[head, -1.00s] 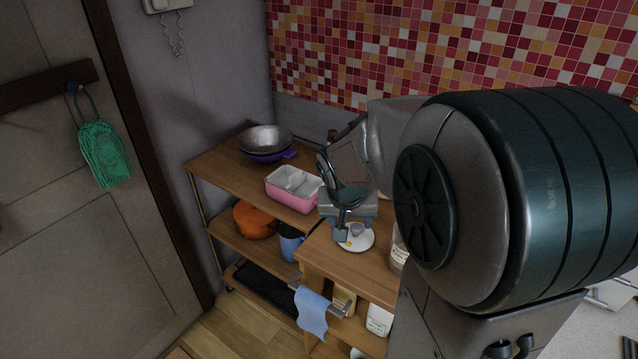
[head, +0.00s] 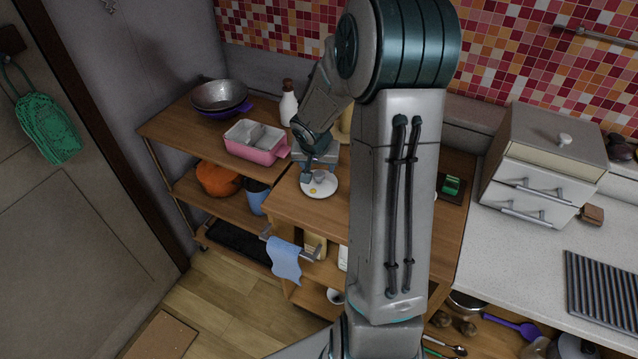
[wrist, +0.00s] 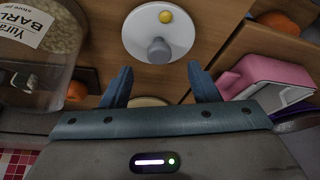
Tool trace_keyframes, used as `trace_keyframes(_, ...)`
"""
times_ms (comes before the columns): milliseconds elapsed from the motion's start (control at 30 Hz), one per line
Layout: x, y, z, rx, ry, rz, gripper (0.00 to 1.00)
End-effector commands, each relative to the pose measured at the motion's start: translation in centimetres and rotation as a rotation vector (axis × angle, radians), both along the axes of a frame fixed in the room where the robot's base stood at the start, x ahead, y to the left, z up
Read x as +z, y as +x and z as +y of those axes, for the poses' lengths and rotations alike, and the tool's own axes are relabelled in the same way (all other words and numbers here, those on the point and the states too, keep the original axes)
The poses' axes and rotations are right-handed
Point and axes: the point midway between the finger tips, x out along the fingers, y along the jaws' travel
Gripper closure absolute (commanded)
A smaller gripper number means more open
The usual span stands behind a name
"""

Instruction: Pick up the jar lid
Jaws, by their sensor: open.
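The jar lid appears to be the white round disc (head: 322,188) with a grey knob at its middle, lying on the wooden top of the cart. The wrist view shows the disc (wrist: 140,36) with its knob pointing towards me and a small yellow spot near its edge. My gripper (head: 306,180) is at the disc's left edge in the head view. In the wrist view my gripper (wrist: 160,72) is open and empty, with the knob just beyond and roughly between its fingertips. I cannot tell the height gap.
A barley jar (wrist: 52,30) stands close beside one finger. A pink container (head: 258,150) is on the other side, on the neighbouring shelf. A blue towel (head: 284,258) hangs at the cart's front.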

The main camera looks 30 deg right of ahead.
Motion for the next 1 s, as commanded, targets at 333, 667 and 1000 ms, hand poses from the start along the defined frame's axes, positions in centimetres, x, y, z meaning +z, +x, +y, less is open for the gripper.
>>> trace_keyframes(333,-3.0,0.9,-0.7,0.002,0.0,0.002,0.45)
trace_keyframes(667,-5.0,1.7,-1.2,0.001,-0.001,-0.001,0.45)
trace_keyframes(1000,-5.0,1.6,-1.2,0.001,-0.001,-0.001,0.94)
